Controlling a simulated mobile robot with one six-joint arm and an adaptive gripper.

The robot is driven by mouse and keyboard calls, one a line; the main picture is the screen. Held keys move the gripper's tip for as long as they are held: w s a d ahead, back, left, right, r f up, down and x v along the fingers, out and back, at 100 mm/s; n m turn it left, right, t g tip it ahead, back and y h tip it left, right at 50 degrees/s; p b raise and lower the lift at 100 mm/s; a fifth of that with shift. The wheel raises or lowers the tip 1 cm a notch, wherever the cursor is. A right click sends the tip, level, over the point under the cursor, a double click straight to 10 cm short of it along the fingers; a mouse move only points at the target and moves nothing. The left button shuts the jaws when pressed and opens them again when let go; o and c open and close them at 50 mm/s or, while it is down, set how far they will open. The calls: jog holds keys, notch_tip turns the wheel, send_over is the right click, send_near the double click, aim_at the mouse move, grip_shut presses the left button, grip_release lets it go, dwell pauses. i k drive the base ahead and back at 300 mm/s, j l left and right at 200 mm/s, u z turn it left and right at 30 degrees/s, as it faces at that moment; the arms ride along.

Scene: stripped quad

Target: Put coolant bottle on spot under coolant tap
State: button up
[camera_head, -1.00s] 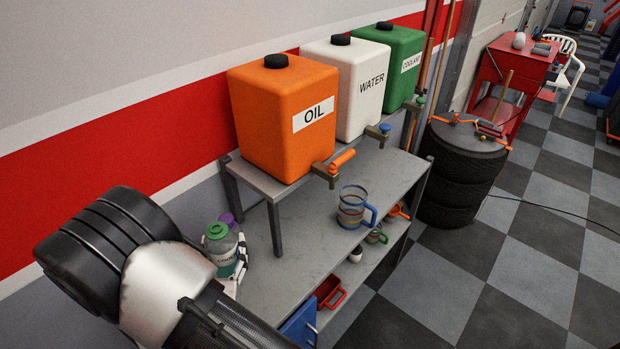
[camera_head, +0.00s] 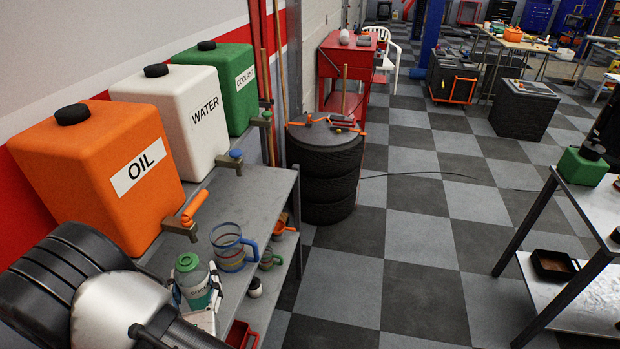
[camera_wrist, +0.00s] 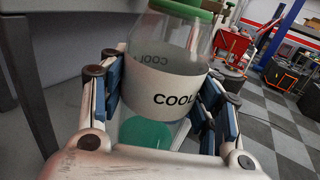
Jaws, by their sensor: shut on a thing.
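The coolant bottle (camera_head: 193,283) is clear with a green cap and a white label. My gripper (camera_head: 196,300) is shut on it and holds it upright beside the shelf's front edge, left of the striped mug. In the wrist view, the bottle (camera_wrist: 170,75) stands between the two fingers of my gripper (camera_wrist: 160,105), its label reading "COOL". The green coolant tank (camera_head: 236,90) is at the far end of the row, and its tap (camera_head: 262,118) has a green handle. The spot under that tap is hard to make out behind the nearer tanks and taps.
The orange oil tank (camera_head: 100,180) and white water tank (camera_head: 185,115) stand nearer on the raised shelf. Stacked tyres (camera_head: 325,170) stand beyond the shelf.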

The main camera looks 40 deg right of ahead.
aim_at(273, 185)
jog(key=i+l+z, duration=0.1)
jog(key=l+z, duration=0.15)
jog(key=z, duration=0.2)
jog(key=i+l+z, duration=0.1)
jog(key=z, duration=0.35)
jog(key=i+l+z, duration=0.2)
jog(key=z, duration=0.25)
jog(key=i+l+z, duration=0.15)
jog(key=z, duration=0.3)
jog(key=i+l+z, duration=0.15)
jog(key=i, duration=0.6)
jog(key=i+u, duration=0.25)
jog(key=u, duration=0.2)
jog(key=i+l+u, duration=0.15)
jog(key=u, duration=0.25)
jog(key=i+l+u, duration=0.25)
jog(key=u, duration=0.2)
jog(key=i+l+u, duration=0.2)
jog(key=u, duration=0.2)
jog(key=i+l+u, duration=0.15)
jog(key=l+u, duration=0.1)
jog(key=l, duration=0.25)
